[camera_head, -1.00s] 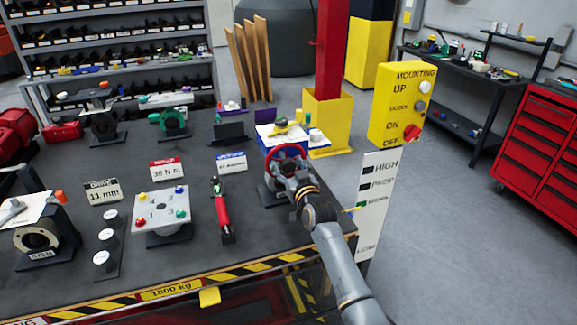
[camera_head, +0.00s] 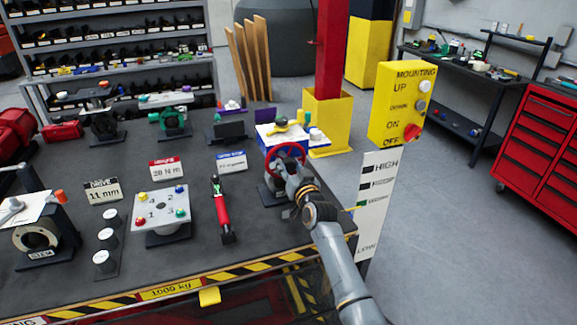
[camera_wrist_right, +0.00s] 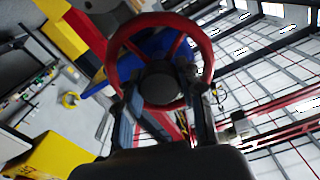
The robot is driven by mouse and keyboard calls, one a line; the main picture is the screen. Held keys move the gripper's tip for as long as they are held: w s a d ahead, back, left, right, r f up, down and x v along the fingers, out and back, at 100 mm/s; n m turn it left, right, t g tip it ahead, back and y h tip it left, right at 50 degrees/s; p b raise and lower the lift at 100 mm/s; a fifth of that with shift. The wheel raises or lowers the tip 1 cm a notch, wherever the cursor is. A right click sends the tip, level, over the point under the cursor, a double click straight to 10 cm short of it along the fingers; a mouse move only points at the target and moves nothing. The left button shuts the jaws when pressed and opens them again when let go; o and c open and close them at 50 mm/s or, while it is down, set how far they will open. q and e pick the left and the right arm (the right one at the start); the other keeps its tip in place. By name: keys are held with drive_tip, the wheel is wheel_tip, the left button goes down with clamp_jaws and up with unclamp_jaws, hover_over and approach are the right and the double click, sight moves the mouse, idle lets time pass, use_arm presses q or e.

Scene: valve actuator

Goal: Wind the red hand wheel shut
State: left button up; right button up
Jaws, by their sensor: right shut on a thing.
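The red hand wheel (camera_head: 287,152) stands on a dark mount at the right part of the bench. My right gripper (camera_head: 297,175) is at its near right side, shut on the wheel. In the right wrist view, the wheel's red rim (camera_wrist_right: 122,42) and dark hub (camera_wrist_right: 160,82) fill the upper middle, and the two fingers of my right gripper (camera_wrist_right: 162,112) reach up to the lower rim on either side of the hub. The exact contact is partly hidden by the fingers. My left gripper is in neither view.
A red torque wrench (camera_head: 221,212), a numbered bolt plate (camera_head: 161,213) and small signs stand left of the wheel. A blue-sided tray (camera_head: 275,140) sits behind it. A yellow control box (camera_head: 399,105) is on the right. The floor right of the bench is clear.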

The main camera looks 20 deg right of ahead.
drive_tip(key=m, duration=0.4)
drive_tip(key=shift+m, duration=0.4)
drive_tip(key=m, duration=0.5)
idle(0.4)
drive_tip(key=o, duration=1.2)
drive_tip(key=shift+s, duration=0.25)
drive_tip(key=s, duration=1.1)
drive_tip(key=shift+s+d, duration=0.25)
